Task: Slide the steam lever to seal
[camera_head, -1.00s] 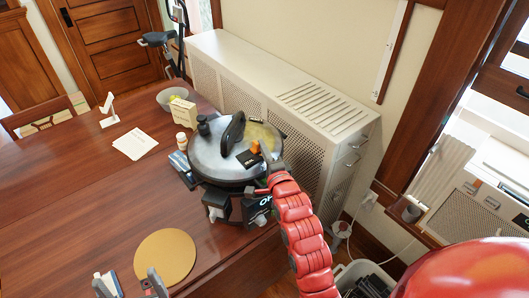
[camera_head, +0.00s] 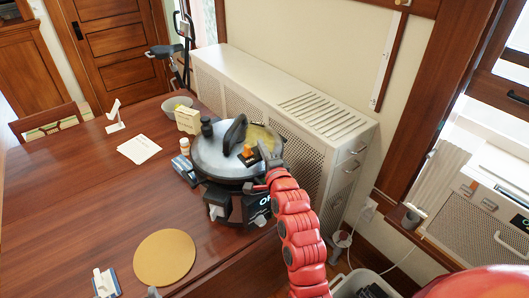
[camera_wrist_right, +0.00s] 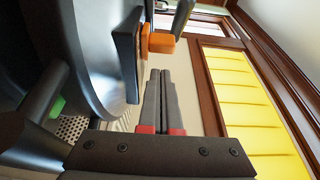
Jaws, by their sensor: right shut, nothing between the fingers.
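A round grey pressure cooker (camera_head: 210,158) stands on the table, with a dark upright handle (camera_head: 235,133) on its lid. The orange steam lever (camera_head: 247,150) sits on a small black plate (camera_head: 249,160) on the lid. In the right wrist view the orange lever (camera_wrist_right: 161,43) is just beyond my fingertips. My right gripper (camera_head: 268,153) is shut and empty at the lid's right side, close to the lever; its fingers also show in the wrist view (camera_wrist_right: 160,75). A grey tip (camera_head: 153,292) at the bottom edge may be my left gripper; its jaws are hidden.
A cream box (camera_head: 187,120), a small bottle (camera_head: 184,146) and a bowl (camera_head: 176,103) stand left of and behind the cooker. A round tan mat (camera_head: 165,257) lies in front. A radiator cover (camera_head: 280,85) is close behind. The table's left part is mostly clear.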

